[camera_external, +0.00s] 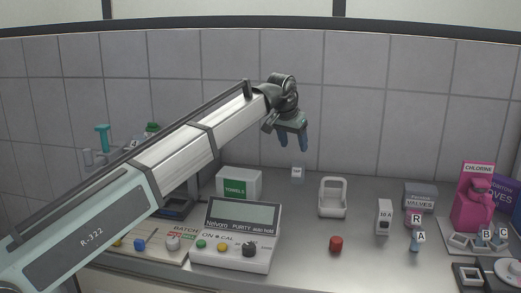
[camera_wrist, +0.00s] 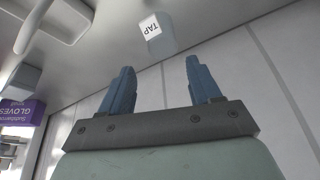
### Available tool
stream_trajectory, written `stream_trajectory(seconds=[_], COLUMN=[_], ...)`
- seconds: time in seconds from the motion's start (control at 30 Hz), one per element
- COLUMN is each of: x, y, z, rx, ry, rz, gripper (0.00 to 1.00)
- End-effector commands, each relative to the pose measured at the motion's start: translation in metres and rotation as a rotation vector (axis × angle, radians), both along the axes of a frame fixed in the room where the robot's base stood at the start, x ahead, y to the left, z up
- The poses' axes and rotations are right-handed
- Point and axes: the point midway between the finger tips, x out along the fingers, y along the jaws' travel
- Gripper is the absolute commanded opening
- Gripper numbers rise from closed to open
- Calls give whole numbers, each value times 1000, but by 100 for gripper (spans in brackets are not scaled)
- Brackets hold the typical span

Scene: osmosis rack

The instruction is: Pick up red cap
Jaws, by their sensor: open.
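A small red cap (camera_external: 336,244) sits on the grey counter, right of the purity meter, in the external view. It is not visible in the wrist view. My gripper (camera_external: 294,141) is raised in the air near the tiled wall, up and to the left of the cap and well apart from it. Its two blue fingers are spread apart with nothing between them. They also show in the wrist view (camera_wrist: 160,80).
The purity meter (camera_external: 238,235) and a green-and-white box (camera_external: 238,183) stand left of the cap. A grey-white frame (camera_external: 333,197) stands behind it. A block labelled 10 A (camera_external: 384,217) and a pink chlorine dispenser (camera_external: 474,207) stand to the right. Counter around the cap is clear.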

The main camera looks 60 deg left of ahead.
Motion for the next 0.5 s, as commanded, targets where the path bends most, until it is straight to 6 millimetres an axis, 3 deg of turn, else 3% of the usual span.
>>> stream_trajectory(seconds=[0.17, 0.3, 0.5], x=[14, 26, 28], y=[-48, -116, -192], z=[3, 10, 21], rx=[0, 2, 4], ry=[-3, -13, -27], rz=[-58, -138, -225], gripper=[63, 63, 63])
